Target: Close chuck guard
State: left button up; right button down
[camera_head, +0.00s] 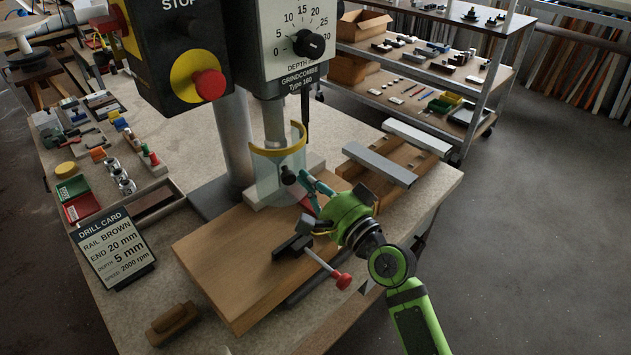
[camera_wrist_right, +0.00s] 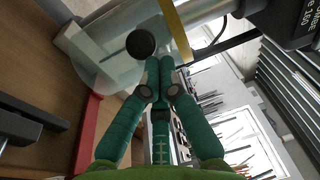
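The chuck guard (camera_head: 268,172) is a clear curved shield with a yellow top band, below the drill head around the front and right of the spindle. A black round knob (camera_head: 288,175) sits on its front; the knob also shows in the right wrist view (camera_wrist_right: 141,43). My right gripper (camera_head: 304,180) has teal fingers and reaches in from the right, close to the knob. In the wrist view its fingertips (camera_wrist_right: 160,62) are together, just beside and below the knob, with nothing seen between them. I cannot tell whether they touch the knob. My left gripper is out of view.
A wooden board (camera_head: 230,255) lies under the spindle, with a red-knobbed clamp handle (camera_head: 342,280) on it. The emergency stop box (camera_head: 180,50) hangs at upper left. Grey profiles (camera_head: 380,164) lie to the right. A drill card (camera_head: 113,248) and brush (camera_head: 172,323) are at front left.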

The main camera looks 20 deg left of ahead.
aim_at(293, 181)
jog(key=shift+s+a, duration=0.3)
jog(key=shift+a, duration=0.65)
jog(key=shift+s+a+r, duration=0.2)
jog(key=shift+s+a, duration=0.05)
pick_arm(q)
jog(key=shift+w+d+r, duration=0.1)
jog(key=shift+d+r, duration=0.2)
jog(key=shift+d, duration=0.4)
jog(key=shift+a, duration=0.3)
pick_arm(e)
jog(key=shift+s+a+r, duration=0.1)
jog(key=shift+a, duration=0.05)
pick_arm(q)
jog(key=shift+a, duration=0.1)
